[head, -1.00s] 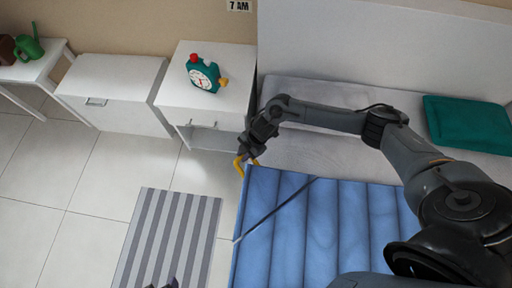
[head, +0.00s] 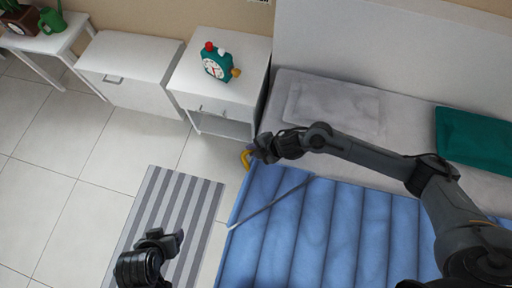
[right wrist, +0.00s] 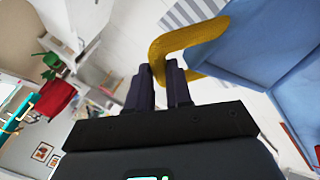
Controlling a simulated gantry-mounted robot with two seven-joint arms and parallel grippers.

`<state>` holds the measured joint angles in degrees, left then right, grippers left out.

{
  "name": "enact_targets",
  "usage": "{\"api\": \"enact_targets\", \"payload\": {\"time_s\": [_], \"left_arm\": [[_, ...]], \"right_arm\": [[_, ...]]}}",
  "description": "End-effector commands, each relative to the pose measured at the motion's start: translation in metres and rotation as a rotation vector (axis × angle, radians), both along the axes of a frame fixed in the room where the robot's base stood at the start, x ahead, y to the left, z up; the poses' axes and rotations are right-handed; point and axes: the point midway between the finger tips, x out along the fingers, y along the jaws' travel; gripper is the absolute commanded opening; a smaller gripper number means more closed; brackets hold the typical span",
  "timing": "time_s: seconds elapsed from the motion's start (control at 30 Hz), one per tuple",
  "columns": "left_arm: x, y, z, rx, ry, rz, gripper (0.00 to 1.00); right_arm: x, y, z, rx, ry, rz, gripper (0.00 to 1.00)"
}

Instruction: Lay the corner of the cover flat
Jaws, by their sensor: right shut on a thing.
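The blue quilted cover (head: 345,235) lies over the bed, with a thin grey diagonal line across its upper left part. A yellow loop (head: 246,159) is at its upper left corner, near the nightstand. My right gripper (head: 259,151) is at that corner. In the right wrist view the yellow loop (right wrist: 197,38) passes between the fingers of my right gripper (right wrist: 170,80), which is shut on it. The blue cloth (right wrist: 255,50) extends from the loop to the right. My left gripper (head: 165,245) is over the striped rug; its finger opening is unclear.
A grey pillow (head: 330,108) and teal cushion (head: 475,140) lie at the head end. A striped rug (head: 185,205) lies on the floor, left of the bed.

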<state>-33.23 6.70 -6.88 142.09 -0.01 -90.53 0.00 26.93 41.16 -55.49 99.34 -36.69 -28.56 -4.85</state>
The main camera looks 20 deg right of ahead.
Motion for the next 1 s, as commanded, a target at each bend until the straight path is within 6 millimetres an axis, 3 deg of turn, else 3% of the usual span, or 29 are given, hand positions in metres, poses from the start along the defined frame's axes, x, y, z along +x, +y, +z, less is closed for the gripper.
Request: {"api": "enact_targets", "payload": {"time_s": [0.13, 0.17, 0.23, 0.63, 1.0], "left_arm": [[0.0, -0.001, 0.0, -0.005, 0.001, 0.003, 0.65], [0.0, -0.001, 0.0, -0.005, 0.001, 0.003, 0.65], [0.0, -0.001, 0.0, -0.004, 0.001, 0.003, 0.65], [0.0, 0.001, 0.002, 0.004, 0.0, -0.003, 0.65], [0.0, 0.002, 0.021, 0.01, 0.001, -0.006, 0.65]], "right_arm": [[0.0, 0.0, 0.0, -0.001, 0.001, 0.0, 0.0], [0.0, 0.0, 0.0, -0.001, 0.001, 0.0, 0.21], [0.0, 0.0, 0.0, -0.001, 0.001, 0.0, 0.3], [-0.002, -0.003, 0.005, -0.001, 0.0, 0.001, 0.3], [-0.025, -0.03, 0.05, -0.002, 0.001, 0.002, 0.3]]}}
